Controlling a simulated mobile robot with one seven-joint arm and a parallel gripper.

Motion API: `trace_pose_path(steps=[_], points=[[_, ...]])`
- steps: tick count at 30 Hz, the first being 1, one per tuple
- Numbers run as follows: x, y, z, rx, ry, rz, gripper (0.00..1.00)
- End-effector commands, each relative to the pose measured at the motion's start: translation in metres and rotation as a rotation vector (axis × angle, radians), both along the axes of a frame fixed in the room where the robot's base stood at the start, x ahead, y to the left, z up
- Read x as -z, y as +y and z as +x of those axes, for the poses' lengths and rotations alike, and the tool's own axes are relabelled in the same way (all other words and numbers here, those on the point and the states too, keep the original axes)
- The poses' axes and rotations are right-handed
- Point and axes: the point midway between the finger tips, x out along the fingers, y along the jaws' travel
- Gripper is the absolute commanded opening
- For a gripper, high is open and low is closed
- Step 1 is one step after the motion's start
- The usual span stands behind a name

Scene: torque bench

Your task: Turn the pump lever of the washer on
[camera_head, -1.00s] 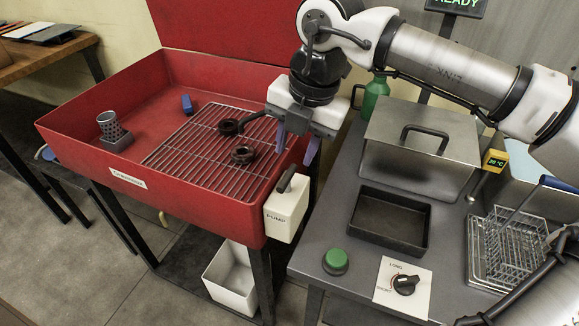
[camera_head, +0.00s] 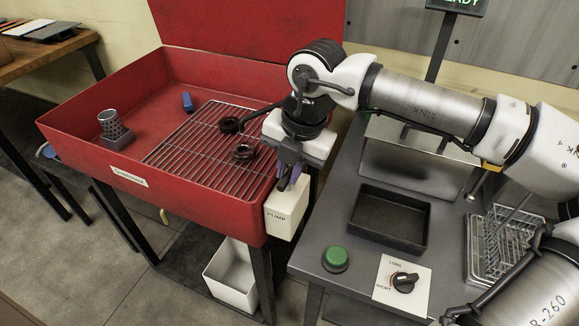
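The red washer (camera_head: 190,218) stands at left with its lid up. A white pump box (camera_head: 286,212) marked PUMP is fixed to its right front corner. The dark pump lever on top of the box is mostly hidden behind my gripper; a dark bit of it shows at the box's top. My gripper (camera_head: 290,180) points down just over the pump box, its bluish fingers at the lever. I cannot tell whether the fingers touch or hold the lever.
The washer holds a metal rack (camera_head: 200,165) with dark rings, a mesh cup (camera_head: 112,126) and a blue piece (camera_head: 187,101). On the bench at right are a black tray (camera_head: 390,219), a green button (camera_head: 336,259), a LONG/SHORT dial (camera_head: 403,282) and a wire basket (camera_head: 497,250).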

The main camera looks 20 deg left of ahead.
Motion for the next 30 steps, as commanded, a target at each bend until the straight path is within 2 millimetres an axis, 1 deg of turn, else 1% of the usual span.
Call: trace_pose_path(steps=[8,14,20,30], points=[[0.0001,0.0000,0.0002,-0.007,0.001,0.000,0.00],[0.0015,-0.0002,0.0005,-0.066,0.001,0.000,0.00],[0.0023,-0.0006,0.0016,-0.199,0.000,0.001,0.00],[0.0013,-0.0010,0.0036,-0.516,0.000,0.002,0.00]])
